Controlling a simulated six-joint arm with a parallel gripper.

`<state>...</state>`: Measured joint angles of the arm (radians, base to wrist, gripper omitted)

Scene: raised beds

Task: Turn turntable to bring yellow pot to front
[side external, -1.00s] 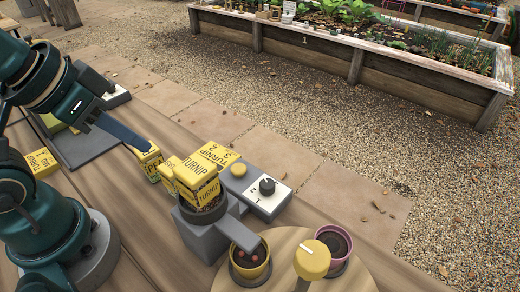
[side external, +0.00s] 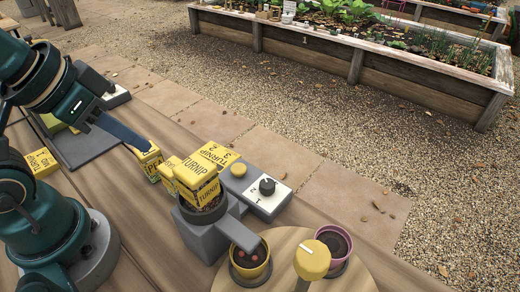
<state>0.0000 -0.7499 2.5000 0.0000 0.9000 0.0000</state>
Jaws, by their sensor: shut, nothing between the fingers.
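The round wooden turntable (side external: 292,240) lies at the bottom right, cut off by the picture's lower edge. The yellow pot (side external: 252,272), filled with dark soil, stands at its left side. A pink pot (side external: 345,256) stands at its upper right. A yellow knob (side external: 312,261) with a pale mark rises between the pots. My gripper (side external: 143,144) is at the left, well away from the turntable.
A grey dispenser (side external: 207,240) with yellow turnip packets stands left of the turntable; its grey arm reaches over the yellow pot's edge. Behind it is a grey control box (side external: 262,208) with a yellow button and black dial. Another yellow packet (side external: 41,163) lies near my base.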

